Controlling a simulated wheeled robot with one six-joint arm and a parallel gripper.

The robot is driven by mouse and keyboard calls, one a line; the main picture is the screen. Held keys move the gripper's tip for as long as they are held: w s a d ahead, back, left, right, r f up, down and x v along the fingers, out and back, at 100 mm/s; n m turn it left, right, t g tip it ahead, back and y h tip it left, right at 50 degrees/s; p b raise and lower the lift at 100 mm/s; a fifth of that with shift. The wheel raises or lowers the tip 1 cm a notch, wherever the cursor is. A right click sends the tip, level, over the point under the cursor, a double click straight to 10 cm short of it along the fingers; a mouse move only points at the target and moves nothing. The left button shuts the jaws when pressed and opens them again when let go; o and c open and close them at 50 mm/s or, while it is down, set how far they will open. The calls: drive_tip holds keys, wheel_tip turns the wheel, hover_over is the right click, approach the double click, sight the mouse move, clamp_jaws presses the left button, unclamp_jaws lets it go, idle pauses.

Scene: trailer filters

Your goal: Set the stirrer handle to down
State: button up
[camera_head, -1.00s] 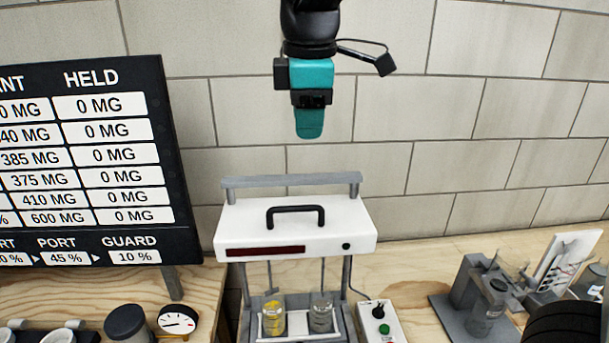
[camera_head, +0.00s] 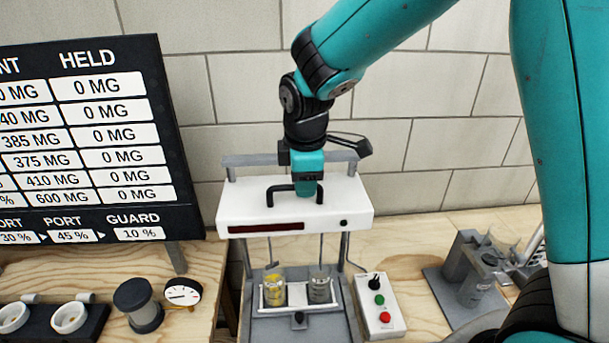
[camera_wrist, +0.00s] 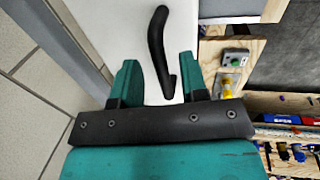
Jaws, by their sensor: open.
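The stirrer is a white head (camera_head: 330,212) on grey posts, with a black bar handle (camera_head: 280,188) on its top. The head stands well above its grey base, so it looks raised. My gripper (camera_head: 307,192) is at the right part of the handle and hides some of it. In the wrist view my gripper (camera_wrist: 158,80) is open, with its two teal fingers apart. The black handle (camera_wrist: 158,45) runs into the space between the fingers there, nearer the right finger. I cannot tell whether a finger touches it.
Below the head stand a beaker of yellow liquid (camera_head: 274,288) and a clear beaker (camera_head: 319,287) in a holder. A control box (camera_head: 379,312) with green and red buttons is to the right. A black board (camera_head: 90,140) stands left, close to the head.

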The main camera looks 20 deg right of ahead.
sight(305, 226)
drive_tip(key=shift+f, duration=0.15)
clamp_jaws()
wheel_tip(305, 226, down, 12)
drive_tip(key=b, duration=0.7)
drive_tip(key=shift+r+b, duration=0.2)
drive_tip(key=shift+b, duration=0.15)
drive_tip(key=shift+s+f, duration=0.1)
unclamp_jaws()
